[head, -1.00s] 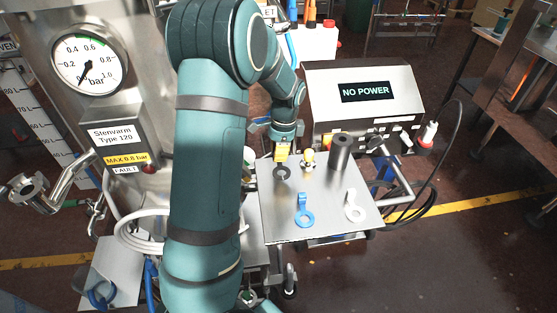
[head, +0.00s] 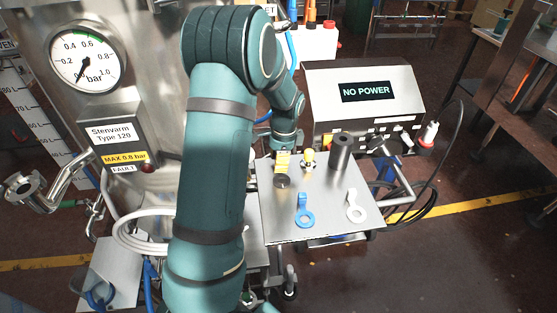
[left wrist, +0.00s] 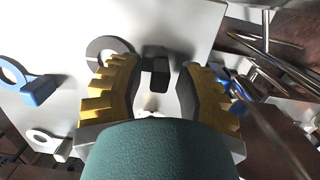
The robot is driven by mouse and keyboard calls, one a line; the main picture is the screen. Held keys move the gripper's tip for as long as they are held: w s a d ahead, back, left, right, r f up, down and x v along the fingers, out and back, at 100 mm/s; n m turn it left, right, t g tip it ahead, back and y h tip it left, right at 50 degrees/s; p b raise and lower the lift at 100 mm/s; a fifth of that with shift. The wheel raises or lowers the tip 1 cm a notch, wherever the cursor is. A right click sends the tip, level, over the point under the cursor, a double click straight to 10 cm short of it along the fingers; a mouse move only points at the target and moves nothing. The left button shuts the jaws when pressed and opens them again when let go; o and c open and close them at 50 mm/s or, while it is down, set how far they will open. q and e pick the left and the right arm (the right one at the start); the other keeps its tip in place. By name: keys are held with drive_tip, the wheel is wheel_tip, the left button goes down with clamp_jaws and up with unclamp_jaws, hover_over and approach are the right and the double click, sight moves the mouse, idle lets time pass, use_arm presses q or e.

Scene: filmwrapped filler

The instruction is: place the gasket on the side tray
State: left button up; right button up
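The dark ring-shaped gasket (head: 282,182) lies flat on the grey metal plate (head: 270,225), at its left. In the left wrist view the gasket (left wrist: 97,48) is partly hidden by a finger, and a black upright piece, seemingly its tab (left wrist: 155,74), stands between the fingers. My left gripper (head: 282,164) is over the gasket, yellow fingers pointing down. In the left wrist view, the gripper (left wrist: 158,88) is open, with gaps on both sides of the black piece. I cannot tell which surface is the side tray. My right gripper is not in view.
On the plate are a blue ring with tab (head: 304,212), a white ring with tab (head: 355,208), a dark cylinder (head: 340,152) and a yellow-topped fitting (head: 308,160). A "NO POWER" box (head: 365,95) stands behind.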

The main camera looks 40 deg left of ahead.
use_arm(q)
wheel_tip(320, 180, up, 12)
drive_tip(key=w+p, duration=0.1)
drive_tip(key=p, duration=0.1)
drive_tip(key=shift+w+d+r+p, duration=0.15)
drive_tip(key=shift+d+p, duration=0.15)
drive_tip(key=shift+d, duration=0.05)
idle(0.5)
